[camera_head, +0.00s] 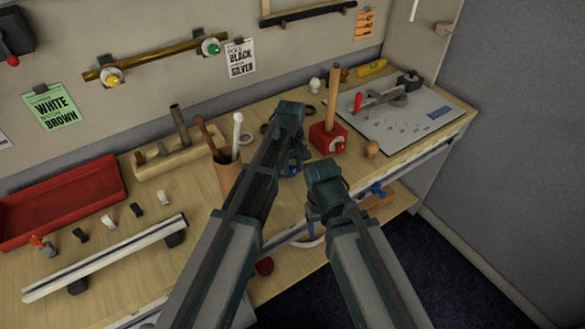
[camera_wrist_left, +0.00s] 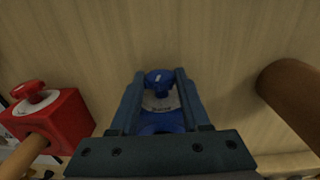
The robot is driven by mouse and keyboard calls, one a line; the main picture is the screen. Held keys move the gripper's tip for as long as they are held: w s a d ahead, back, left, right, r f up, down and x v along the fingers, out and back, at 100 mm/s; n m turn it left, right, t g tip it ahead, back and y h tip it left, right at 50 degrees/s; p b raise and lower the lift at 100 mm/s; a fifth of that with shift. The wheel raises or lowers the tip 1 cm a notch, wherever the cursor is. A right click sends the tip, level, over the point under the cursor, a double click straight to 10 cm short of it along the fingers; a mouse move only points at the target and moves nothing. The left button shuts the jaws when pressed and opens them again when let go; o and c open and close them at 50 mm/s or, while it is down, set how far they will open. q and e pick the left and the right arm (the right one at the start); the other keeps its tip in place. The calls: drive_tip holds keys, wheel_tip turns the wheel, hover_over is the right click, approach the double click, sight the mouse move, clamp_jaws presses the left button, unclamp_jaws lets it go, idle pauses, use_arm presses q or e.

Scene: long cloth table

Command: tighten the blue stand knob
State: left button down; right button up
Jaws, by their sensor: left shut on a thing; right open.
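The blue stand (camera_wrist_left: 163,128) is on the wooden bench, seen close in the left wrist view. Its blue knob (camera_wrist_left: 159,79) has a white mark and sits over a white disc. My left gripper (camera_wrist_left: 160,74) has one finger on each side of the knob and is shut on it. In the head view my left gripper (camera_head: 297,147) hides most of the blue stand (camera_head: 290,170). My right gripper (camera_head: 325,202) is open, lower and to the right near the bench's front edge; its fingertips are hard to see.
A red stand (camera_head: 328,139) with a red knob and wooden rod is just right of my left gripper. A brown cup (camera_head: 228,176) with tools is to the left. A grey board (camera_head: 400,120) lies at the right. A red tray (camera_head: 62,202) is far left.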

use_arm(q)
drive_tip(key=shift+w+d+f+g+y, duration=0.1)
drive_tip(key=shift+d+g+y, duration=0.05)
drive_tip(key=shift+g+y, duration=0.3)
drive_tip(key=shift+w+d+f+g+y, duration=0.15)
drive_tip(key=shift+g+y, duration=0.1)
drive_tip(key=shift+y, duration=0.3)
drive_tip(key=shift+d+g+y+b, duration=0.1)
drive_tip(key=shift+g+y+b, duration=0.6)
drive_tip(key=shift+y+b, duration=0.3)
drive_tip(key=shift+r, duration=0.15)
drive_tip(key=shift+c, duration=1.9)
unclamp_jaws()
drive_tip(key=shift+r, duration=0.1)
